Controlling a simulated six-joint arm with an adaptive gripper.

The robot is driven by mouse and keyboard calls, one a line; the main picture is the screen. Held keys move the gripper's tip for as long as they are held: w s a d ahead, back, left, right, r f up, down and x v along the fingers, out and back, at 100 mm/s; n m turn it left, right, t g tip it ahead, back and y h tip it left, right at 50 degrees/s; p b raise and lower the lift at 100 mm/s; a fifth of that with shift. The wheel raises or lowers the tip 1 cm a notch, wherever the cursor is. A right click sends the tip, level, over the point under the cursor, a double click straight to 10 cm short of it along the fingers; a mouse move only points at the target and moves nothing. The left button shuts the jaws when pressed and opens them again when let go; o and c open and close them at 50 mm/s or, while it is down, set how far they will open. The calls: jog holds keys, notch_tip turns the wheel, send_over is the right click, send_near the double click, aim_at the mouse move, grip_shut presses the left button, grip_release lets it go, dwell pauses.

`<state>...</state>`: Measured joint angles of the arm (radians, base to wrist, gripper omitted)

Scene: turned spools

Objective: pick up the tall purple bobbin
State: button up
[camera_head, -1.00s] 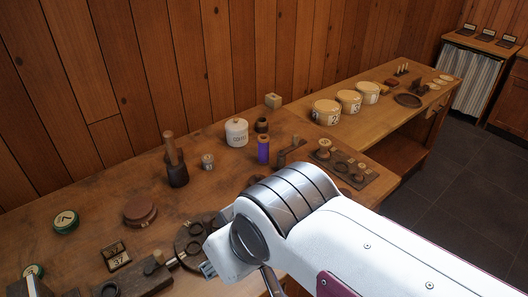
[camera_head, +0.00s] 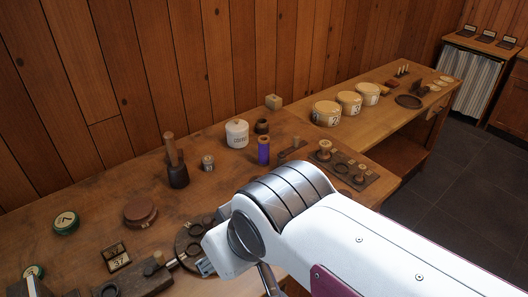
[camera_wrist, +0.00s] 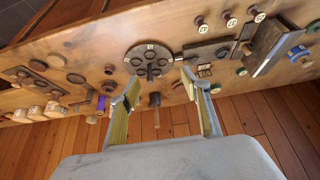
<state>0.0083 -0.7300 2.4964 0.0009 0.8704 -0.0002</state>
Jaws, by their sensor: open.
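The tall purple bobbin (camera_head: 263,151) stands upright on the wooden bench, with a tan top. In the wrist view the purple bobbin (camera_wrist: 101,104) shows just left of the left finger, outside the gap between the fingers. My gripper (camera_wrist: 160,78) is open and empty, above the bench and apart from the bobbin.
Near the bobbin stand a white lidded jar (camera_head: 237,133), a small dark pot (camera_head: 262,126) and a small spool (camera_head: 208,162). A dark mallet-like tool (camera_head: 176,165) stands further left. A rack with wooden pieces (camera_head: 346,170) lies to the right.

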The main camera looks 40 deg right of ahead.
jog(key=w+d+m+t+h, duration=0.15)
jog(key=w+d, duration=0.35)
jog(key=w, duration=0.9)
jog(key=m+t+h, duration=0.5)
jog(key=h, duration=0.2)
send_near(264, 143)
jog(key=x, duration=0.4)
jog(key=shift+d+f, duration=0.15)
jog(key=shift+f, duration=0.15)
jog(key=shift+w, duration=0.15)
jog(key=shift+x, duration=1.2)
jog(key=shift+x, duration=2.6)
jog(key=shift+r, duration=0.1)
